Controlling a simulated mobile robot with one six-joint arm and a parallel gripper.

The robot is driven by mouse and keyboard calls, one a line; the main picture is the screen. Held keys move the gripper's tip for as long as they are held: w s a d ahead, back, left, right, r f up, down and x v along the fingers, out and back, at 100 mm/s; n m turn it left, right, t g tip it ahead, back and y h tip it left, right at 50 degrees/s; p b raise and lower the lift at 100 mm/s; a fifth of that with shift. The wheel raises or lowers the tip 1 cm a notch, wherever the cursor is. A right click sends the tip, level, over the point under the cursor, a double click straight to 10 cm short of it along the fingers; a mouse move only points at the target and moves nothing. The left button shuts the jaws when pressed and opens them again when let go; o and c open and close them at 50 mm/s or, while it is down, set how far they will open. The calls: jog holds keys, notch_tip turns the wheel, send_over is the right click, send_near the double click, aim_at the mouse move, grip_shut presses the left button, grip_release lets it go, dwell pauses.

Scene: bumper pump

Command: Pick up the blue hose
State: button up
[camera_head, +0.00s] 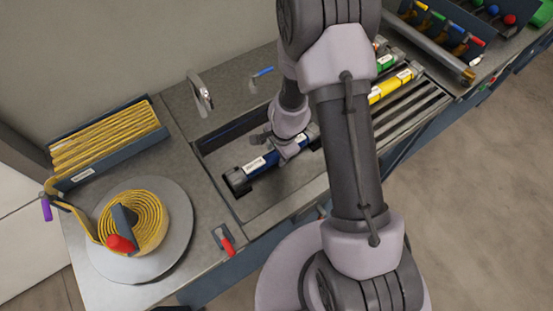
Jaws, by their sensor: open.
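The blue hose (270,158), a dark blue tube with black end pieces and a white label, lies in the recessed grey trough (222,152) in the middle of the bench. It runs slantwise, its left end nearer the lower left. My gripper (273,148) is open and close above the tube, right of the label, with a finger showing on either side of it.
A yellow tube (391,87) and a green one (388,61) lie on the rack at right. A tap (200,92) stands behind the trough. A turntable (180,220) with coiled yellow hose is at left. A red-handled lever (228,247) sits near the front edge.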

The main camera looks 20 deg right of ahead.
jog(key=shift+w+f, duration=0.2)
jog(key=shift+f, duration=0.7)
jog(key=shift+s+a+r, duration=0.1)
jog(key=shift+r, duration=0.15)
jog(key=shift+c, duration=0.2)
grip_shut()
